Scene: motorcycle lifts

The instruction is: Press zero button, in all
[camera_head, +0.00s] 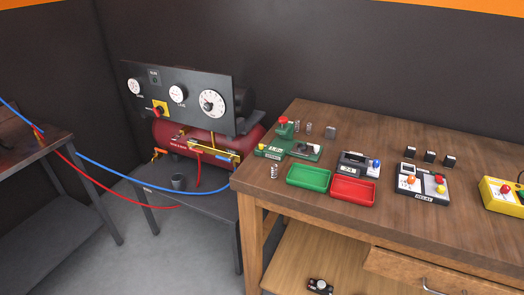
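No button can be read as a zero button at this size. A black-and-white device (422,183) on the wooden bench has orange, yellow and red buttons and a small label at its front. Left of it, a dark device (358,163) carries a blue knob or button (376,163) and a white label. A green device (289,149) stands at the bench's left end, with a red button (283,120) on a green base behind it. A yellow box (503,196) with a red button is cut off at the right edge. My gripper is not in view.
A green tray (309,187) and a red tray (372,201) lie near the wooden bench's (465,230) front edge. Small metal cylinders and black blocks stand behind. A gauge panel (206,116) stands over a red tank (174,140) at left, with red and blue hoses.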

